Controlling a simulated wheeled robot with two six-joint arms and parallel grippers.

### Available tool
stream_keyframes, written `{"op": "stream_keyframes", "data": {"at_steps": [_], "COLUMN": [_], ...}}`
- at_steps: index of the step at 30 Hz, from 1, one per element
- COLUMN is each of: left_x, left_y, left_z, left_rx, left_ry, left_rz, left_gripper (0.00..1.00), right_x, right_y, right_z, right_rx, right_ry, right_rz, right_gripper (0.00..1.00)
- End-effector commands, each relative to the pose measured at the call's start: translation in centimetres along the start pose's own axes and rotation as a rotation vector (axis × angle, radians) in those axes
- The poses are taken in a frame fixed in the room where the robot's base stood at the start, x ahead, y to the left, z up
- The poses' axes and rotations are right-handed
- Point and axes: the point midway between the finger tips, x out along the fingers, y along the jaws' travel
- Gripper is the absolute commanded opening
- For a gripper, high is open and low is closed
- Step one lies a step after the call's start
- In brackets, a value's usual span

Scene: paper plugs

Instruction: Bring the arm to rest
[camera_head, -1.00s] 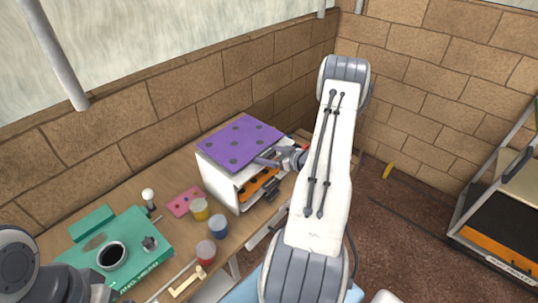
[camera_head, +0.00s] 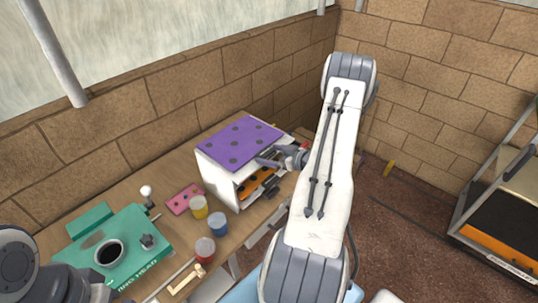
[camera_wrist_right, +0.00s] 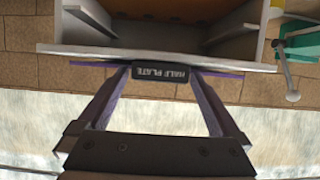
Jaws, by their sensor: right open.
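My right arm reaches over the table from the lower right in the head view. My right gripper (camera_head: 268,161) is at the front of a white cabinet (camera_head: 216,182) with a purple, dark-dotted top (camera_head: 240,140). In the right wrist view, the two fingers of the right gripper (camera_wrist_right: 163,80) are spread apart with nothing seen between them except a dark "HALF PLATE" label (camera_wrist_right: 160,74) on the cabinet edge beyond. Whether the fingers touch the cabinet cannot be told. Part of my left arm shows at the lower left; its gripper is out of view.
Brick walls stand behind. A metal-framed rack (camera_head: 505,220) stands at right.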

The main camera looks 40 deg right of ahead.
Motion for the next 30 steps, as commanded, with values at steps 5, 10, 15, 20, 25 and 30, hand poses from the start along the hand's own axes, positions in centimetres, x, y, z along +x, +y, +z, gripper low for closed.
{"op": "stream_keyframes", "data": {"at_steps": [5,10,15,20,25,30], "left_x": [1.6,2.5,2.9,2.9,2.9,2.7], "left_y": [-0.1,-0.2,-0.2,-0.2,-0.2,-0.2], "left_z": [0.1,0.1,0.2,0.2,0.1,0.1], "left_rx": [-0.002,-0.004,-0.005,-0.005,-0.005,-0.005], "left_ry": [0.0,0.0,0.0,0.0,0.0,0.0], "left_rz": [0.0,0.0,0.0,0.0,0.0,0.0], "left_gripper": [1.0,1.0,1.0,1.0,1.0,1.0], "right_x": [-3.5,-6.7,-8.7,-9.3,-9.3,-9.0], "right_y": [0.2,0.1,0.0,0.0,0.0,0.0], "right_z": [0.3,0.2,0.1,0.0,0.0,0.0], "right_rx": [0.001,-0.001,0.0,-0.001,0.0,0.0], "right_ry": [0.001,0.002,0.002,0.002,0.002,0.002], "right_rz": [0.007,0.006,0.003,0.001,0.001,0.0], "right_gripper": [1.0,1.0,1.0,1.0,1.0,1.0]}}
